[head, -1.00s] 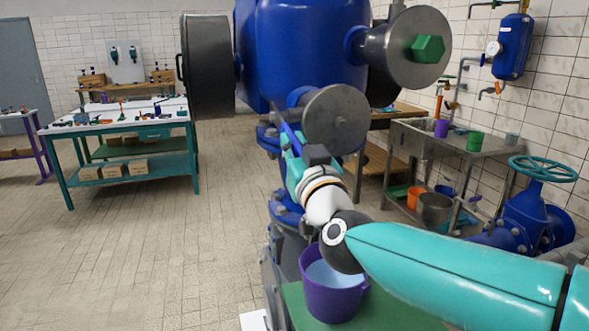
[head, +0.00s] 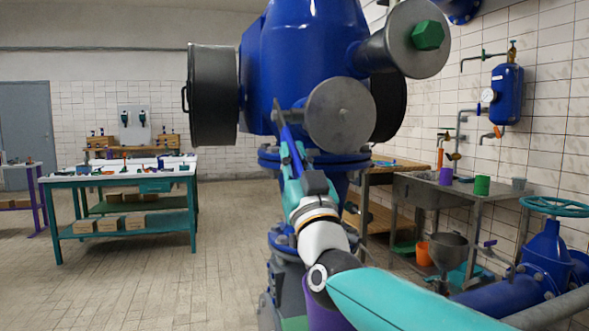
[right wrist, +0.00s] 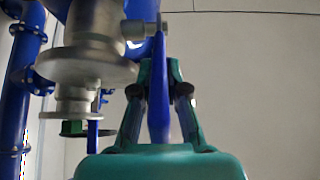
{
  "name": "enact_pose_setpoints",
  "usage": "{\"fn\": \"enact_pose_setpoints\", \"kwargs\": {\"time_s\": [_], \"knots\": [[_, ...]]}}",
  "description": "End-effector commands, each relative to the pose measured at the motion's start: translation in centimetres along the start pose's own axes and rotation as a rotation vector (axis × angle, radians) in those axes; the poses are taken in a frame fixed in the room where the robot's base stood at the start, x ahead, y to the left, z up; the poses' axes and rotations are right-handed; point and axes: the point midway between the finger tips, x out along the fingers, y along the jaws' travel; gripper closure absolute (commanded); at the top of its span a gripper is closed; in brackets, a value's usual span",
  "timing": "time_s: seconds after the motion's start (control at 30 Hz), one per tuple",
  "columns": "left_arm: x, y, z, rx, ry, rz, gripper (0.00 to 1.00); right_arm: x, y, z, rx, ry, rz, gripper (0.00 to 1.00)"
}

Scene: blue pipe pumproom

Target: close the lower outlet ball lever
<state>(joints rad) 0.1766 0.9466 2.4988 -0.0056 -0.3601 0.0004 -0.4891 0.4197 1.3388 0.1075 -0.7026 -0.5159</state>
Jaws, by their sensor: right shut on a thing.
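A blue lever (head: 291,147) stands steeply upright, leaning slightly left, beside the grey round flange (head: 342,115) on the front of the blue vessel. My right gripper (head: 293,168) is shut on this lever; the arm partly hides the fingers. In the right wrist view the blue lever (right wrist: 159,95) runs up between the two teal fingers of my right gripper (right wrist: 158,75). Its top meets a steel stem (right wrist: 137,29) beside a steel valve body (right wrist: 85,68). My left gripper is not in view.
The blue vessel (head: 305,50) fills the upper middle. A purple bucket (head: 325,308) stands below, mostly hidden by my arm. A steel sink table (head: 440,195) and a teal handwheel valve (head: 555,207) are at right. The floor at left is clear up to the teal bench (head: 125,178).

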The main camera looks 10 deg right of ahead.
Motion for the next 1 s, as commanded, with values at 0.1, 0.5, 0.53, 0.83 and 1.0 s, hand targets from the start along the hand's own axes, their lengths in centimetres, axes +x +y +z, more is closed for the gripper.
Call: {"fn": "enact_pose_setpoints", "kwargs": {"time_s": [0.1, 0.5, 0.53, 0.83, 1.0], "knots": [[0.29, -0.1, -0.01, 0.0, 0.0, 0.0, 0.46, -0.12, -0.09, 0.51, 0.0, -0.001, -0.002, 1.0], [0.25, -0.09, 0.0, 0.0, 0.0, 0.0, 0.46, -0.1, -0.12, 0.55, 0.0, -0.003, -0.003, 0.74], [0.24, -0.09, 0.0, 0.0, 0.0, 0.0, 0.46, -0.1, -0.12, 0.52, 0.0, -0.002, -0.003, 0.69], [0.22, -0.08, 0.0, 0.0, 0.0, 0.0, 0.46, -0.04, -0.05, 0.28, 0.0, 0.002, -0.001, 0.61], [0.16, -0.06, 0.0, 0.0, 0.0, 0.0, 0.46, -0.4, -0.04, 0.25, 0.0, 0.002, -0.002, 0.61]]}}
